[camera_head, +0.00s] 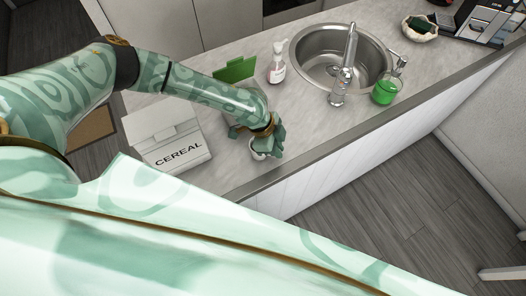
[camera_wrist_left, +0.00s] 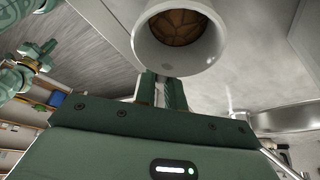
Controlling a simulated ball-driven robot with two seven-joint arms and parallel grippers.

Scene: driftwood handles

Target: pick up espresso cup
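The espresso cup (camera_wrist_left: 180,38) is white and round with a brown inside, and it fills the top middle of the left wrist view. In the head view a small part of the white cup (camera_head: 259,154) shows at my left gripper (camera_head: 268,152), low over the counter near its front edge. In the left wrist view the two fingers of the left gripper (camera_wrist_left: 160,90) are close together at the cup's near side, with a thin light part between them. The fingertips are partly hidden by the cup.
A white cereal box (camera_head: 178,152) lies left of the gripper. A green object (camera_head: 236,70) and a white spray bottle (camera_head: 277,66) stand behind. The sink (camera_head: 330,48), faucet (camera_head: 346,70) and green soap bottle (camera_head: 385,91) are to the right. The counter's front edge is close.

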